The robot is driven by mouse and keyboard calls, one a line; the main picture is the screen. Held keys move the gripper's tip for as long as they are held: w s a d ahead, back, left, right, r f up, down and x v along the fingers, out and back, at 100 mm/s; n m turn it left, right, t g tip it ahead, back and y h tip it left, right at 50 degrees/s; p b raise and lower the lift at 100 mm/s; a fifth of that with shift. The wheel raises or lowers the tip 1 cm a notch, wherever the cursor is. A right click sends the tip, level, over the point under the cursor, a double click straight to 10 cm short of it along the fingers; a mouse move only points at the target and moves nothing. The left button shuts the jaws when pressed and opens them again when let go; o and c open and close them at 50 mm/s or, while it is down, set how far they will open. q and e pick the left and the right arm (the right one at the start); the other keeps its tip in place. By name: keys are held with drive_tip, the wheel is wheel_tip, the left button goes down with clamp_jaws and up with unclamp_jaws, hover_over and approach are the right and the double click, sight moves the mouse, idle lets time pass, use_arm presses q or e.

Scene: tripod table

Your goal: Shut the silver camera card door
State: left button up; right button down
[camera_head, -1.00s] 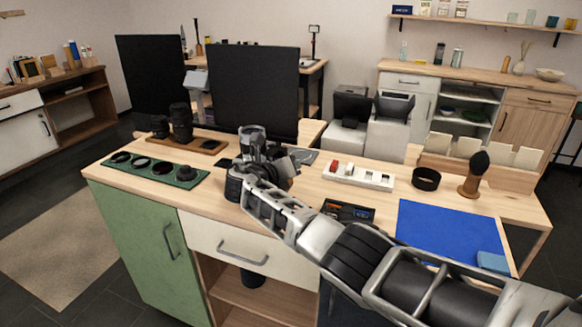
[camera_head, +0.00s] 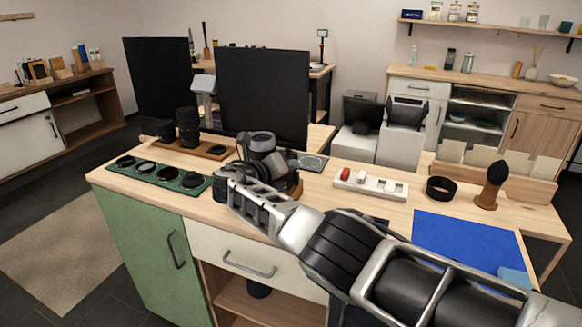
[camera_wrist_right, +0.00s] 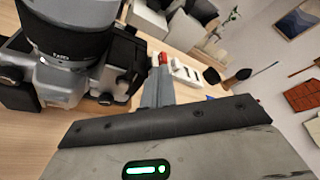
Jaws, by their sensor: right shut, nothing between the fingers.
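The silver and black camera (camera_head: 262,143) stands on the wooden table, its lower part hidden behind my right gripper (camera_head: 228,184) in the head view. In the right wrist view the camera (camera_wrist_right: 62,85) is large at the left, with its black lens uppermost. Black parts stick out from its near right side; I cannot tell for certain which is the card door or how far it stands open. My right gripper is shut and empty. Its fingers (camera_wrist_right: 158,72) are just right of the camera in the wrist view; contact cannot be made out. My left gripper is not in view.
A green tray (camera_head: 147,176) with round lens parts and a wooden board with lenses (camera_head: 188,128) are left of the camera. A white battery holder (camera_head: 370,186), a black ring (camera_head: 440,188), a brush (camera_head: 491,186) and a blue mat (camera_head: 465,243) are to the right. A dark monitor (camera_head: 262,92) stands behind.

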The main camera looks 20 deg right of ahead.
drive_tip(key=shift+w+a+r, duration=0.15)
idle(0.4)
drive_tip(key=shift+a, duration=0.1)
